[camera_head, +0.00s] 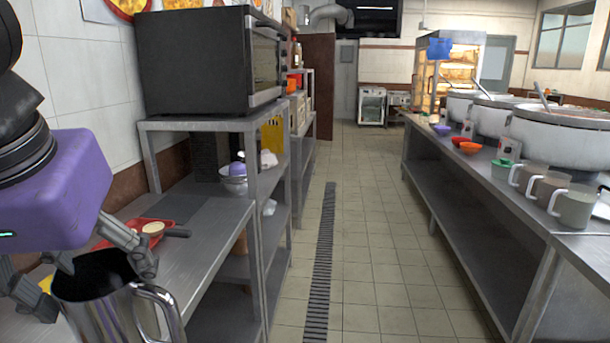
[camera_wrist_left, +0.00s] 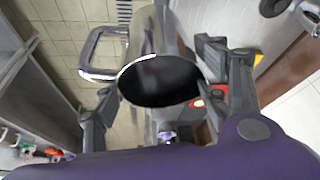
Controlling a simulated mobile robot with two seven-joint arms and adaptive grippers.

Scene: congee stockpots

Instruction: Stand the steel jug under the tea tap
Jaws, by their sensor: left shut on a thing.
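The shiny steel jug (camera_head: 118,312) is at the lower left of the head view, upright or nearly so, its lower part cut off by the frame. Its dark open mouth faces up and its handle is on the right side. My left gripper (camera_head: 95,272), with a purple body, is shut on the jug, one finger on each side near the rim. In the left wrist view the jug (camera_wrist_left: 148,40) shows its dark mouth between the fingers (camera_wrist_left: 160,100), handle to the left. I cannot make out a tea tap. My right gripper is not in view.
A steel counter (camera_head: 190,262) on the left bears a red tray (camera_head: 165,228) and, farther along, a bowl (camera_head: 234,184). A dark oven (camera_head: 210,60) stands on a shelf above. A tiled aisle (camera_head: 375,270) is clear. The right counter holds large pots (camera_head: 560,135) and mugs (camera_head: 572,207).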

